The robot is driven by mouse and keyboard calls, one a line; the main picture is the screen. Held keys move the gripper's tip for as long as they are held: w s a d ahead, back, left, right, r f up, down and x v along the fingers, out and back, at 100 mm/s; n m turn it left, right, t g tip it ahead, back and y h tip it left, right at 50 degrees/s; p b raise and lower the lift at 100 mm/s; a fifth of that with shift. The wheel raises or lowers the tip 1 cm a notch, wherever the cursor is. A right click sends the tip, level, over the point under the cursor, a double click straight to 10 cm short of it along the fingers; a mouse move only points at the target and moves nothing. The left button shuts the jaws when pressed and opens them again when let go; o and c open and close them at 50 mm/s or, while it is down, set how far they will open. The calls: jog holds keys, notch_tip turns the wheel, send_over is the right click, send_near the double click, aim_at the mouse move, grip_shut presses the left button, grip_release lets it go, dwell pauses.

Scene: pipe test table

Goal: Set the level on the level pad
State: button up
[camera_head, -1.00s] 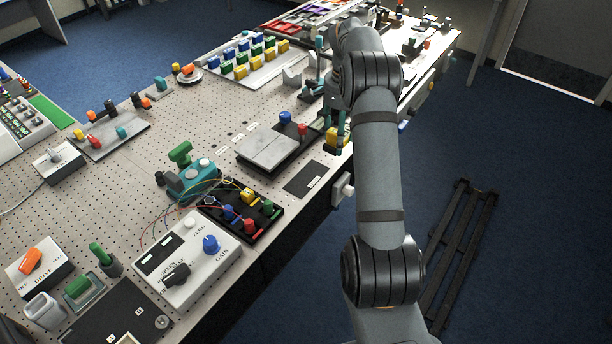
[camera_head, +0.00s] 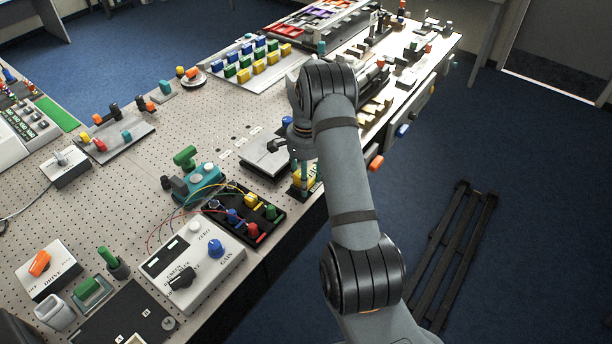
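My gripper (camera_head: 304,172) is at the table's right edge, pointing down, with teal fingers. It is shut on a small yellow block (camera_head: 306,179), which looks like the level. The block is over or on the small dark pad (camera_head: 296,193) at the table edge, which looks like the level pad. The block and fingers hide most of that pad. I cannot tell whether the block touches it.
A grey plate on a dark base (camera_head: 262,160) lies just left of the gripper. A black tray with coloured knobs (camera_head: 275,228) and a white GAIN box (camera_head: 200,262) are nearer.

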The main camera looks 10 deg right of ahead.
jog(key=shift+f+b, duration=0.2)
jog(key=shift+b, duration=0.15)
jog(key=o, duration=1.5)
jog(key=shift+r, duration=0.1)
jog(key=shift+c, duration=0.2)
notch_tip(320, 180, up, 12)
jog(key=b, duration=0.1)
jog(key=shift+r, duration=0.2)
jog(key=shift+f, duration=0.1)
